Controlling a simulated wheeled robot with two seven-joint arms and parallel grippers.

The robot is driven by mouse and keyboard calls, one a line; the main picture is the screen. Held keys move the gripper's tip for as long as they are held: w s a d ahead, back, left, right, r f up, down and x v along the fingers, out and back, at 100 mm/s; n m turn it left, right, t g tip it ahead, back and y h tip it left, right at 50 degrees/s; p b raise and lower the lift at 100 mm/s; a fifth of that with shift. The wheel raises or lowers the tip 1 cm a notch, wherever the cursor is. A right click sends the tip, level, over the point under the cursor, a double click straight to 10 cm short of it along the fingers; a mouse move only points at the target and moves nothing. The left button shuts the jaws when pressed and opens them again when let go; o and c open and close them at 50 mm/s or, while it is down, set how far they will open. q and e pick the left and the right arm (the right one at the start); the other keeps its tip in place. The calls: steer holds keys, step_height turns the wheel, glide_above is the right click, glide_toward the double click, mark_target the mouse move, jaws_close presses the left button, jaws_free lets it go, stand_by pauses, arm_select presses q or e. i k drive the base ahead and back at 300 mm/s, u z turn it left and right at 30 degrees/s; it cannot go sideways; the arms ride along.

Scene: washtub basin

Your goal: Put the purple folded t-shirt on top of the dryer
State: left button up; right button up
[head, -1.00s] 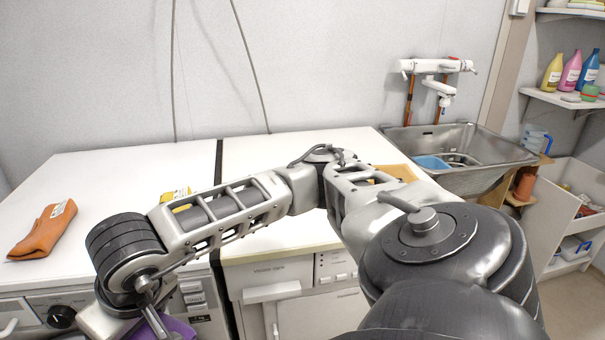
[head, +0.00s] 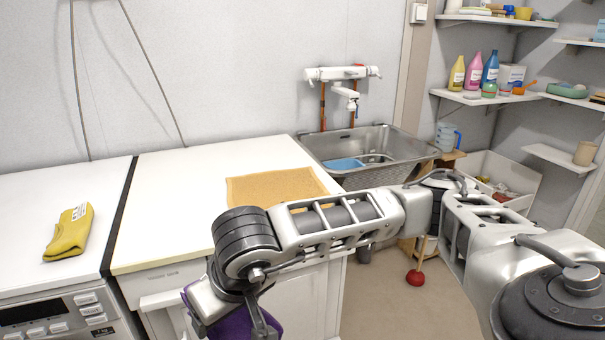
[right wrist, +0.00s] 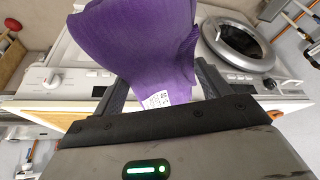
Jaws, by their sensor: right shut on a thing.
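The purple folded t-shirt (head: 233,321) is at the bottom of the head view, partly hidden by my right gripper (head: 246,318). In the right wrist view the purple cloth (right wrist: 140,42) sticks up and flares out, with a white label near its lower end. My right gripper (right wrist: 160,82) is shut on it and holds it in front of the right-hand appliance. Two white-topped appliances stand side by side: a left one (head: 30,215) and a right one (head: 165,205). I cannot tell which is the dryer. My left gripper is not in view.
A yellow folded cloth (head: 69,232) lies on the left top. A tan mat (head: 275,186) lies on the right top, otherwise bare. A steel sink (head: 385,140) stands behind right. A round appliance door (right wrist: 240,42) shows in the wrist view. A red plunger (head: 415,278) stands on the floor.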

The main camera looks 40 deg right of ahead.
mark_target(164, 214)
steer(key=z, duration=0.25)
steer(key=i, duration=1.05)
